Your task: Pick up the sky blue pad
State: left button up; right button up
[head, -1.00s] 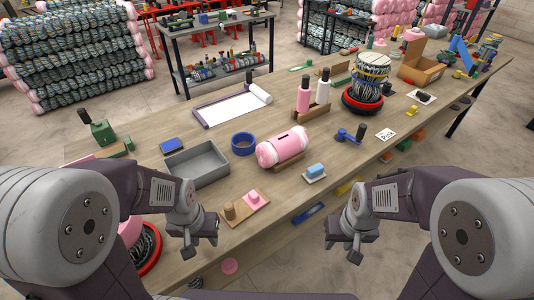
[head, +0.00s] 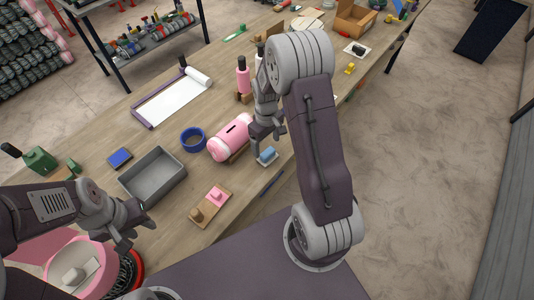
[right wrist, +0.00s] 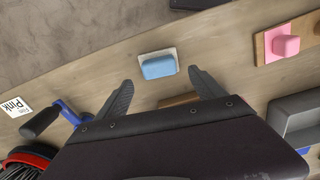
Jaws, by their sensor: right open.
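The sky blue pad (head: 267,153) is a small block lying on a white tile (head: 262,162) on the wooden table, near its front edge. It also shows in the right wrist view (right wrist: 159,67), ahead of and between my fingers. My right gripper (right wrist: 162,88) is open and empty, with the pad a little beyond its fingertips. In the head view my right gripper (head: 267,137) hangs just behind the pad, partly covered by my own arm. My left gripper (head: 135,232) is empty over the table's front left; its fingers look apart.
A pink roll (head: 230,137) lies close left of the pad. A wooden board with a pink block (head: 215,196), a grey tray (head: 152,176) and a blue ring (head: 193,138) stand further left. Bare table lies between the pad and the front edge.

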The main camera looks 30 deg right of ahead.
aim_at(268, 151)
jog(key=shift+s+f, duration=0.15)
jog(key=shift+f, duration=0.2)
jog(key=f, duration=0.1)
jog(key=f+p, duration=0.1)
jog(key=f, duration=0.1)
jog(key=shift+s+d+f, duration=0.1)
jog(key=shift+s+f, duration=0.2)
jog(key=shift+f, duration=0.1)
jog(key=shift+w+f, duration=0.25)
jog(key=shift+s+r, duration=0.1)
jog(key=shift+s, duration=0.05)
jog(key=c, duration=1.5)
jog(key=shift+r, duration=0.25)
jog(key=r, duration=0.2)
jog(key=r+b, duration=0.1)
jog(key=r, duration=0.1)
jog(key=shift+s+a, duration=0.3)
jog(key=s+a+r+b, duration=0.1)
jog(key=s+a+r, duration=0.5)
jog(key=s, duration=0.3)
jog(key=shift+r, duration=0.2)
